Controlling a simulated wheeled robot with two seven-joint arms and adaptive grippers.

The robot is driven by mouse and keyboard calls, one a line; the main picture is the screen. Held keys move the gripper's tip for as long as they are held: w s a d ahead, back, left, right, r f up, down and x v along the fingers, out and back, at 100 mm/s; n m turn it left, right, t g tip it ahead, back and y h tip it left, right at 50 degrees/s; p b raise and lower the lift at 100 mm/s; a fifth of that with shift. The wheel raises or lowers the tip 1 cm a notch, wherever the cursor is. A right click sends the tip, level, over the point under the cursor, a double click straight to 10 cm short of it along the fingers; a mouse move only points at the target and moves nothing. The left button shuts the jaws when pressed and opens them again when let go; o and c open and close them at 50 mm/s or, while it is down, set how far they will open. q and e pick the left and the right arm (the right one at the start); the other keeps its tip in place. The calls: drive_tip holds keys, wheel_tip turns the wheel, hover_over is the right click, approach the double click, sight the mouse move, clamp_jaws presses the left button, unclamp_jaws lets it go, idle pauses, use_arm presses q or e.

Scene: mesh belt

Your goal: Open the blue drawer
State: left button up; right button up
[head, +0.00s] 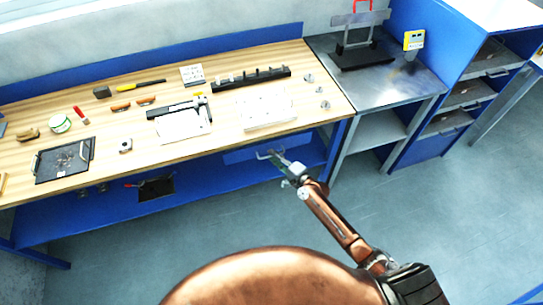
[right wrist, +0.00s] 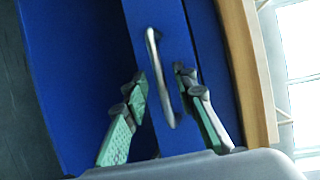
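The blue drawer (head: 240,156) sits under the right part of the wooden workbench. Its front (right wrist: 170,25) fills a narrow strip of the right wrist view, with a silver bar handle (right wrist: 152,52) on it. My right gripper (head: 274,158) reaches up to the drawer front in the head view. In the right wrist view its two green-padded fingers (right wrist: 160,80) are spread, one on each side of the handle, with gaps to it. I cannot tell from these views how far the drawer stands out. My left gripper is not in view.
The workbench top (head: 225,125) overhangs the drawer and holds tools, trays and a black rack (head: 250,78). A blue lower shelf (head: 100,209) runs beneath. A metal side table (head: 400,85) and a blue cabinet (head: 425,148) stand right. The floor in front is clear.

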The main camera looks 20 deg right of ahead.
drive_tip(key=shift+x, duration=0.85)
drive_tip(key=shift+c, duration=0.2)
clamp_jaws()
